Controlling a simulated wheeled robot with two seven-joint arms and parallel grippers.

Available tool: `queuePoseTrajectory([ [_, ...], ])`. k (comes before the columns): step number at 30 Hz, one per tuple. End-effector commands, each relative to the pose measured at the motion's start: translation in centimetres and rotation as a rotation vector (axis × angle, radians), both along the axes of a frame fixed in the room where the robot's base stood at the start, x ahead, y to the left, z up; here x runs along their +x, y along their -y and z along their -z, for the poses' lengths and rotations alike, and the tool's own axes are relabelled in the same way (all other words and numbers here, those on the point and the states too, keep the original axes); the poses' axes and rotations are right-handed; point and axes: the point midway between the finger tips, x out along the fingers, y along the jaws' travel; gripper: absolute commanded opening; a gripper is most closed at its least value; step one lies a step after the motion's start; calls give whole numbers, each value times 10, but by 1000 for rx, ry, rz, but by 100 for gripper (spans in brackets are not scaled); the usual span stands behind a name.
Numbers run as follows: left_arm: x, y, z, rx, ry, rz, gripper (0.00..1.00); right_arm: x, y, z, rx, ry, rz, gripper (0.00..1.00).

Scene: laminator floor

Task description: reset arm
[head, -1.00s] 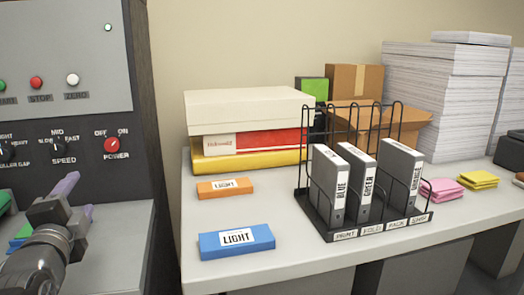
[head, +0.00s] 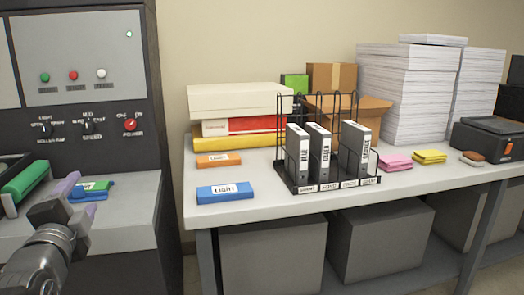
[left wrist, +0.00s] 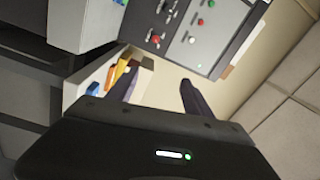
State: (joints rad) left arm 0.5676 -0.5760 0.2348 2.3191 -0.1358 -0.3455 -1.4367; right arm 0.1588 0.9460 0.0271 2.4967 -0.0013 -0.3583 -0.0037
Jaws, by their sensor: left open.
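My left gripper (head: 68,186) is at the lower left in the head view, in front of the machine's grey ledge. Its purple-grey fingers point up toward the machine. In the left wrist view the two dark fingers (left wrist: 158,92) stand apart with nothing between them. The laminator (head: 85,55) has a grey panel with green, red and white buttons and several knobs. A blue and green item (head: 92,190) lies on its ledge close beside the gripper; I cannot tell whether they touch. My right gripper is not in view.
A table (head: 265,205) to the right holds a blue LIGHT block (head: 225,192), an orange block (head: 218,160), a wire rack (head: 330,186) with three grey binders, boxes and paper stacks (head: 405,90). Grey bins (head: 270,255) stand beneath. A gap separates machine and table.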

Motion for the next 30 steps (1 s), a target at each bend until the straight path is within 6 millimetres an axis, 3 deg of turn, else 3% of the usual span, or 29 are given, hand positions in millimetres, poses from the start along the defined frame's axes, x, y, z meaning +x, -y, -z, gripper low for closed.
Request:
queuePoseTrajectory([
  [9, -1, -1, 5, -258, 82, 7, 59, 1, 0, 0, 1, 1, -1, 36],
  [11, 1, -3, 13, -340, 96, 6, 59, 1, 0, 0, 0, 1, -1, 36],
  [14, 10, -4, 41, -514, 97, 5, 59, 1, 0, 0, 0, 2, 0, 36],
  [20, 34, 7, 124, -872, 43, -11, 59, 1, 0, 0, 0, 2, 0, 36],
  [23, 46, 24, 184, -1076, -19, -39, 59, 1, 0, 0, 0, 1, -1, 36],
  [26, 52, 52, 256, -1289, -111, -93, 59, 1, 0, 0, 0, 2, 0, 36],
  [30, 44, 103, 355, -1538, -265, -205, 59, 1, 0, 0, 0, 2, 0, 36],
])
